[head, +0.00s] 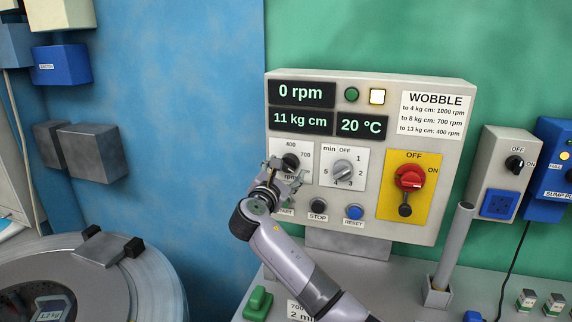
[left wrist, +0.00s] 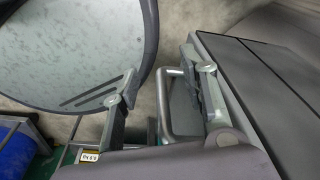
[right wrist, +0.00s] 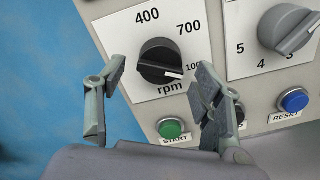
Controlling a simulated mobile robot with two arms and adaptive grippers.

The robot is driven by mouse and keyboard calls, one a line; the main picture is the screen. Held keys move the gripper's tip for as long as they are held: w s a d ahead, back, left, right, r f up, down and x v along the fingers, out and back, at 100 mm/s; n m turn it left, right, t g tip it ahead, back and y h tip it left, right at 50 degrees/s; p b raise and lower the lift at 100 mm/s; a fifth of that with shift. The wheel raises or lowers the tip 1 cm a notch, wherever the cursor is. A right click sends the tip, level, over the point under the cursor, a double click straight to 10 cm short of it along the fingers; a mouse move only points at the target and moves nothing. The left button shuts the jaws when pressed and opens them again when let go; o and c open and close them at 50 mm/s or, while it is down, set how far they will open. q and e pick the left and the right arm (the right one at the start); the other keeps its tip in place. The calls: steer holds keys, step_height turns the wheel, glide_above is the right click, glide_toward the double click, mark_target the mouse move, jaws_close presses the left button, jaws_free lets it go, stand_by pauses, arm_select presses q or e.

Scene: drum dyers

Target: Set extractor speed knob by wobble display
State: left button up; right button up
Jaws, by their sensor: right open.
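The speed knob (right wrist: 160,60) is black, on a white plate marked 400, 700, a partly hidden 100-something and rpm. Its white pointer line faces right and slightly down, beside the lowest number. In the head view the knob (head: 290,161) is partly covered by my right gripper (head: 280,177). In the right wrist view my right gripper (right wrist: 162,78) is open, fingers on either side in front of the knob; contact cannot be told. The wobble display (head: 301,121) reads 11 kg cm; the speed display (head: 301,93) reads 0 rpm. My left gripper (left wrist: 160,92) is open, away from the panel.
The WOBBLE card (head: 433,116) lists 4 kg cm: 1000 rpm, 8: 700, 13: 400. A grey timer knob (head: 343,172), red main switch (head: 409,178), START button (right wrist: 171,128) and blue RESET button (head: 354,212) are close by. A metal drum (head: 150,270) stands left.

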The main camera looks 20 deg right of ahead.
steer(key=shift+x, duration=1.05)
steer(key=shift+c, duration=0.2)
steer(key=c, duration=1.1)
